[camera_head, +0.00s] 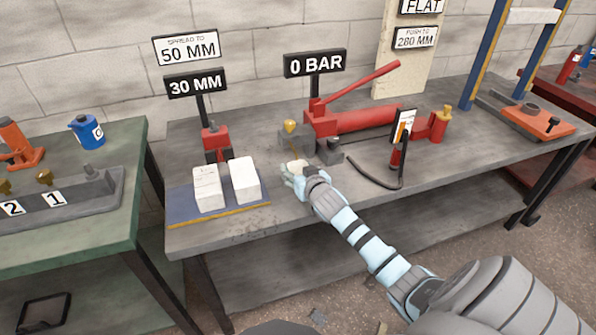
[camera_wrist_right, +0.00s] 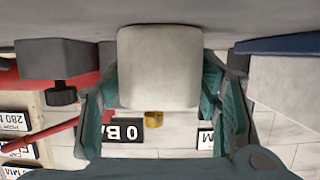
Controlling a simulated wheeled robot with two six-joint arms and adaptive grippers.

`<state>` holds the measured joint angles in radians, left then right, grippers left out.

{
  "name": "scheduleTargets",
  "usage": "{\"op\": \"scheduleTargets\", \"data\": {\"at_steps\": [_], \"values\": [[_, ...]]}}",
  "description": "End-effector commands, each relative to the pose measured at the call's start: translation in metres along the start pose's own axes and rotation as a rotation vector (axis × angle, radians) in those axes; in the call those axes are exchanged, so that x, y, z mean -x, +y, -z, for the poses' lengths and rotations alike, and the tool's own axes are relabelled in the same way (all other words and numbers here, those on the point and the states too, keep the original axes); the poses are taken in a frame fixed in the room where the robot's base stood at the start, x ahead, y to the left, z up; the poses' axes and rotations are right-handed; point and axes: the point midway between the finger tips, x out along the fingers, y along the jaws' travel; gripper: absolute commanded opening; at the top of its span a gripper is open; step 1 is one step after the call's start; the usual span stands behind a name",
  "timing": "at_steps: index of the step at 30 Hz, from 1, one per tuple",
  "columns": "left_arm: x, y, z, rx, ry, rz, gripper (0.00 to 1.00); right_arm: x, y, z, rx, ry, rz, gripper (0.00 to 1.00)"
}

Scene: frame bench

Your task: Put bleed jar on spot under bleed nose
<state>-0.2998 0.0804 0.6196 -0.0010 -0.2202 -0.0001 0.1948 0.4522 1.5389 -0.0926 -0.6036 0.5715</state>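The bleed jar, a pale whitish vessel (camera_head: 297,166), is at my right gripper (camera_head: 293,176) near the middle of the bench. In the right wrist view, which is upside down, the jar (camera_wrist_right: 160,66) sits between the teal fingers of the gripper (camera_wrist_right: 162,95), which look closed on its sides. I cannot tell whether its base touches the bench. Just behind it is a grey block with a brass knob (camera_head: 290,126), likely the bleed nose's fitting. A brass piece (camera_wrist_right: 153,118) shows beyond the jar in the wrist view. No marked spot is visible. My left gripper is out of view.
A red pump (camera_head: 350,120) stands behind, with a small dark block (camera_head: 330,152) close right of the jar. White blocks (camera_head: 243,180) lie on a blue mat (camera_head: 184,212) at left. The bench front is clear.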

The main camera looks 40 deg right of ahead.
Motion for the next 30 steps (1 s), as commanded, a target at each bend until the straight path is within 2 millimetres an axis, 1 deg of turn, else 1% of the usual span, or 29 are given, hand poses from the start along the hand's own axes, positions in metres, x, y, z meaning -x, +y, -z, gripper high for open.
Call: {"op": "scheduleTargets", "data": {"at_steps": [11,14,17,24,27,30], "values": [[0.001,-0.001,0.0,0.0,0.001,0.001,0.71,0.001,0.0,0.002,0.0,0.001,0.0,0.71],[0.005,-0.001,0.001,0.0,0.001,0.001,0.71,0.008,0.0,0.003,0.002,0.0,0.001,0.71],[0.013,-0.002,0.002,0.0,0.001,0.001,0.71,0.025,0.0,0.004,0.004,0.0,0.001,0.71],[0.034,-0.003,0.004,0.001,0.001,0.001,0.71,0.088,0.0,0.005,0.003,0.0,0.002,0.71],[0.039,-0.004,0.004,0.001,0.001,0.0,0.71,0.107,0.0,0.004,0.003,0.0,0.001,0.71],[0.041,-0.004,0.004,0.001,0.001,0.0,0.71,0.118,0.0,0.003,0.001,0.001,0.001,0.71]]}}
